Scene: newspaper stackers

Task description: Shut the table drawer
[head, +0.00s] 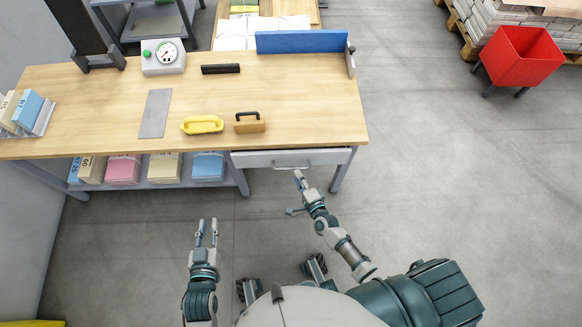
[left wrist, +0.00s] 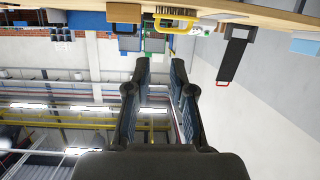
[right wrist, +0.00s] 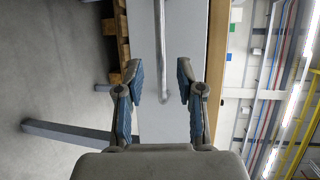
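The table drawer (head: 265,159) is under the right part of the wooden table (head: 300,95). Its pale grey front shows just below the tabletop's front edge; I cannot tell how far it stands out. A metal bar handle (head: 282,164) runs along the front. My right gripper (head: 298,174) is open at the right part of the handle. In the right wrist view, the grey drawer front (right wrist: 148,110) fills the middle, and the handle (right wrist: 165,45) lies ahead between the open fingers (right wrist: 159,72). My left gripper (head: 207,222) is open and empty, low in front of the table.
A yellow-handled tool (head: 202,124) and a brown brush (head: 249,123) lie on the tabletop. Boxes (head: 124,168) fill the shelf left of the drawer. A table leg (head: 341,172) stands right of it. A red bin (head: 520,57) is far right.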

